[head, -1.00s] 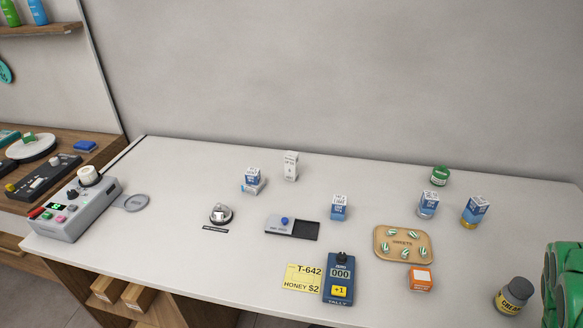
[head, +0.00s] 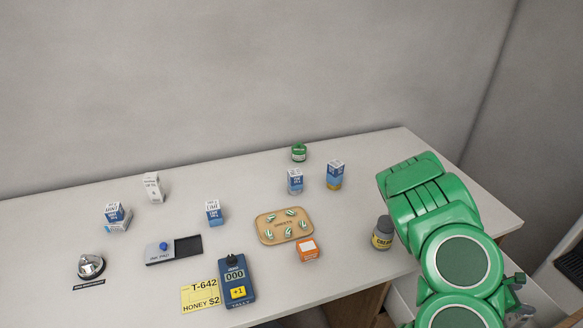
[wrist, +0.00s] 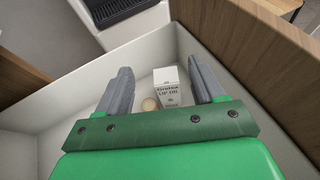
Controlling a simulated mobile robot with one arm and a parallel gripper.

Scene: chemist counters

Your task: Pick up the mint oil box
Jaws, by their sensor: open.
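In the wrist view a white box (wrist: 171,88) with dark print, perhaps ending in "OIL", lies low in a pale, walled container (wrist: 60,120). My gripper (wrist: 160,64) is open above it. Its two grey fingers stand to the left and right of the box in the picture; I cannot tell how far below them the box is. I cannot read "mint" on any box. On the counter are a white box (head: 153,187) and several blue-and-white boxes, one of them here (head: 214,212), their print too small to read.
The counter (head: 60,225) holds a sweets tray (head: 260,234), an orange box (head: 308,250), a grey jar (head: 382,233), a tally counter (head: 236,280), an ink pad (head: 165,255) and a bell (head: 90,265). A brown wooden panel (wrist: 245,60) stands close at the right in the wrist view.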

